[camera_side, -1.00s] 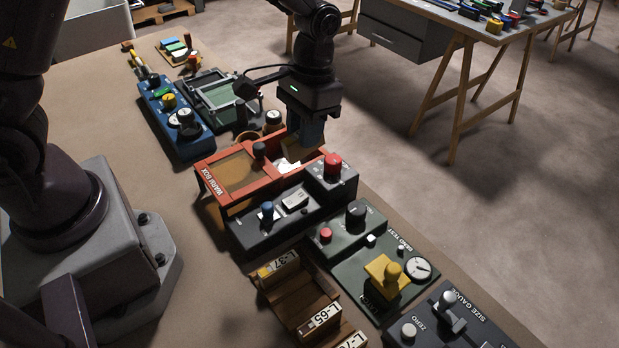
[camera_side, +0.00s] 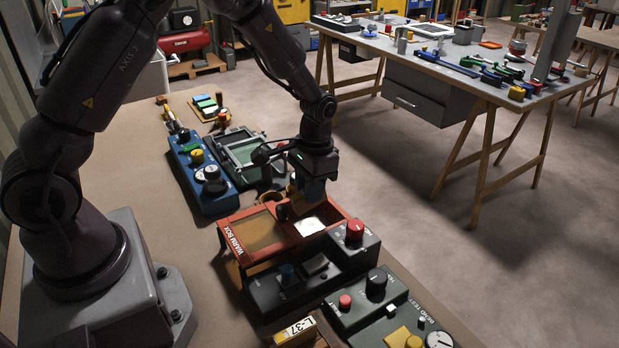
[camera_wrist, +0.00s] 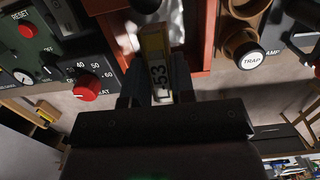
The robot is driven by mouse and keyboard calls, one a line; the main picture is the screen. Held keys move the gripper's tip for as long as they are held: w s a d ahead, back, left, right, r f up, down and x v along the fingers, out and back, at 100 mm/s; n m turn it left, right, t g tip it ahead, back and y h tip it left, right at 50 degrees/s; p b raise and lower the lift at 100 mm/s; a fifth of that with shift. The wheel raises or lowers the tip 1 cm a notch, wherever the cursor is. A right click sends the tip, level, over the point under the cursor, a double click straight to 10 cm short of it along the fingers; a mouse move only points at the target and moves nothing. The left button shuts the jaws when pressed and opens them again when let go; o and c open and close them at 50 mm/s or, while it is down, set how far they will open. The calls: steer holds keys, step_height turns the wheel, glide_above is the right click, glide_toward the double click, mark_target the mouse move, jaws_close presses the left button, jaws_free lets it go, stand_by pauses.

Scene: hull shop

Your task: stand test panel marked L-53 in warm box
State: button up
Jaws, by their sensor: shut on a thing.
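My gripper (camera_side: 314,198) is just above the back right part of the orange warm box (camera_side: 243,262) in the side view. In the wrist view my gripper (camera_wrist: 160,92) is shut on a narrow panel (camera_wrist: 158,78) with a yellow band and a white label reading "53"; its letter is not legible. The panel's far end points toward the box, whose orange wall (camera_wrist: 208,45) shows beside it. The box's right part is open, with a bright white patch (camera_side: 310,226) inside; a tan cover (camera_side: 250,233) lies over its left part. Whether the panel touches the box is unclear.
A dark control unit with a red knob (camera_side: 355,232) adjoins the warm box. A green bend tester (camera_side: 365,300) and a rack with panel L-37 (camera_side: 295,330) stand nearer. A blue unit (camera_side: 200,175) and a "TRAP" knob (camera_wrist: 252,60) are close by.

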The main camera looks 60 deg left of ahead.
mark_target(309, 208)
steer(key=shift+f, duration=2.6)
steer(key=shift+f, duration=0.55)
steer(key=o, duration=0.9)
steer(key=shift+o, duration=0.2)
steer(key=shift+r, duration=0.1)
steer(key=r, duration=0.8)
steer(key=w+r, duration=0.1)
steer(key=r, duration=0.3)
steer(key=shift+w+r, duration=0.1)
steer(key=shift+r, duration=0.2)
steer(key=s, duration=0.3)
steer(key=shift+d+r, duration=0.2)
steer(key=shift+r, duration=0.2)
steer(key=s+d+r+t, duration=0.3)
steer(key=s+r+t, duration=0.3)
steer(key=s+r, duration=1.1)
steer(key=shift+s+r+t, duration=0.2)
steer(key=shift+r+t, duration=0.1)
steer(key=shift+t, duration=0.1)
